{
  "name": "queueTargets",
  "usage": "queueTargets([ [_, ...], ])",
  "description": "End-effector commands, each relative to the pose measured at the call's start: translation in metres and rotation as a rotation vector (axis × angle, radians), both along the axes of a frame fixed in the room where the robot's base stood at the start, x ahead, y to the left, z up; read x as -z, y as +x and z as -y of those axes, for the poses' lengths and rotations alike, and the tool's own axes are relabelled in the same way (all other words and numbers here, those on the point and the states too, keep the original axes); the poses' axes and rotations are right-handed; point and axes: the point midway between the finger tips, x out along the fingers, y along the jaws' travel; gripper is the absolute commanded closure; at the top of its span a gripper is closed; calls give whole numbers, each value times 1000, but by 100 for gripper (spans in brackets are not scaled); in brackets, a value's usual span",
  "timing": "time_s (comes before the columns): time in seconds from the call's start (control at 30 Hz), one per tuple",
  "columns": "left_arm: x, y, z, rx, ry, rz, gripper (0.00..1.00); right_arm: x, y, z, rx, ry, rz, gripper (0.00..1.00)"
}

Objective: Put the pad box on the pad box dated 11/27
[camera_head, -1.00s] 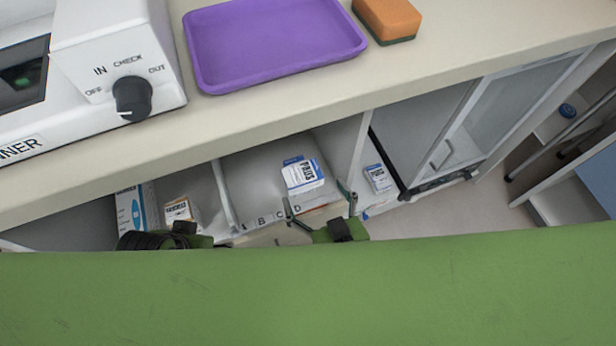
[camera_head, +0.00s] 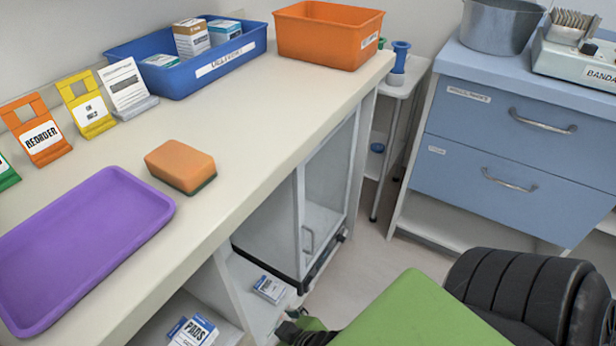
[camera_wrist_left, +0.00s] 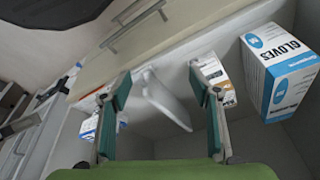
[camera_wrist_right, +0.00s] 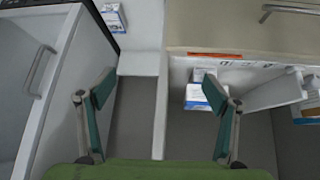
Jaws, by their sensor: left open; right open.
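In the head view a white and blue box marked PADS (camera_head: 197,333) sits in the open shelf below the counter, cut by the lower edge. A smaller white and blue box (camera_head: 268,288) lies in the neighbouring compartment to its right. No date is readable. The right wrist view shows a box in the narrow left compartment (camera_wrist_right: 113,18) and one in the wider compartment (camera_wrist_right: 197,97), partly behind a finger. My right gripper (camera_wrist_right: 158,92) is open and empty before the divider. My left gripper (camera_wrist_left: 160,90) is open and empty; a blue and white box (camera_wrist_left: 90,128) shows partly behind its left finger.
A gloves box (camera_wrist_left: 280,70) and another carton (camera_wrist_left: 215,75) stand in the shelf near my left gripper. The counter holds a purple tray (camera_head: 20,318), a sponge (camera_head: 181,166), a blue bin (camera_head: 190,82) and an orange bin (camera_head: 325,35). Blue drawers (camera_head: 500,130) stand right.

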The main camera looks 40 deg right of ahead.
Motion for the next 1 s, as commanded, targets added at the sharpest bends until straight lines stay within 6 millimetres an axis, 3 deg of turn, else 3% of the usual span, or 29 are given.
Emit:
queueTargets([
  [0.1,-1,0,0,0,0,2,44,-3,-15,26,24,-32,-137,18],
  [0.33,-1,1,0,0,-1,3,44,-10,-47,52,42,-64,-323,18],
  [1.0,-1,1,0,-1,-1,4,44,-11,-55,56,45,-71,-362,18],
])
